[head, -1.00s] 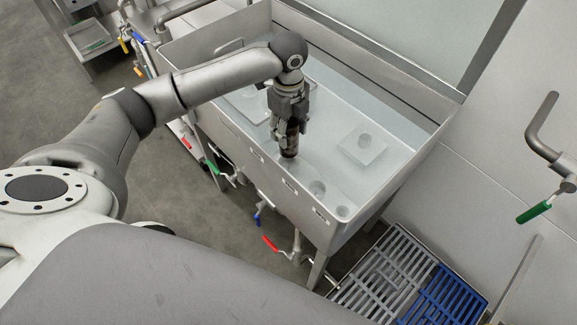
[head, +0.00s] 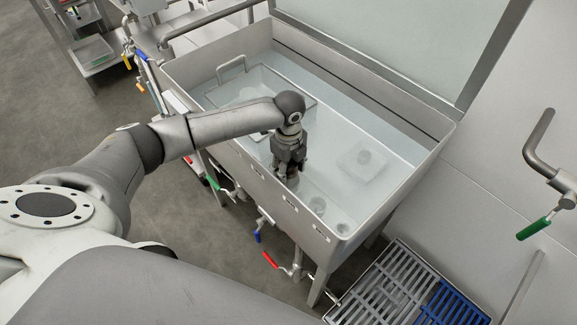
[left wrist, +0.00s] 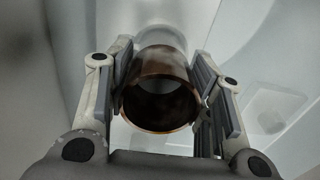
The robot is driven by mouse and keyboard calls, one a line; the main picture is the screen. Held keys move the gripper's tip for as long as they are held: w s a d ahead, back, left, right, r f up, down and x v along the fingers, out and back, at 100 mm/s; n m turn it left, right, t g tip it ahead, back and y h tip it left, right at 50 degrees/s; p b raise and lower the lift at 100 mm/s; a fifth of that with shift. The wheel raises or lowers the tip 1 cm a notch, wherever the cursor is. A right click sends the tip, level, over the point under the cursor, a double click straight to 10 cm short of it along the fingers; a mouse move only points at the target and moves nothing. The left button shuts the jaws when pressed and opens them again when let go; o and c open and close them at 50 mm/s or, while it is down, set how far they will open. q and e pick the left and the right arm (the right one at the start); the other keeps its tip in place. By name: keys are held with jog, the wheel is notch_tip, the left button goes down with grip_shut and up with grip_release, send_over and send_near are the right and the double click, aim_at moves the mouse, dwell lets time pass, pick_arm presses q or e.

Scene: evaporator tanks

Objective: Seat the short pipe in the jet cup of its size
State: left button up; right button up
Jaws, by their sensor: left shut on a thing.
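My left gripper (head: 288,170) is shut on the short pipe (left wrist: 157,98), a brown, rust-stained tube with an open near end between the two fingers. In the head view only a dark bit of the pipe (head: 292,182) shows below the fingers, low inside the tank. A pale, see-through round cup (left wrist: 161,38) shows just beyond the pipe in the left wrist view. I cannot tell whether the pipe is in it or only in line with it. Two more round cups (head: 317,205) (head: 342,225) stand to the right along the tank's near wall. My right gripper is out of view.
The steel tank (head: 410,165) has high walls around my gripper. A square block with a round cup (head: 364,158) stands on its floor to the right. A handled tray (head: 230,68) is at the back left. Valves with coloured levers (head: 271,260) line the front below.

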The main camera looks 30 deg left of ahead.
pick_arm(q)
jog(key=o, duration=1.3)
notch_tip(320, 180, up, 12)
jog(key=shift+r+b, duration=0.1)
jog(key=shift+b, duration=0.2)
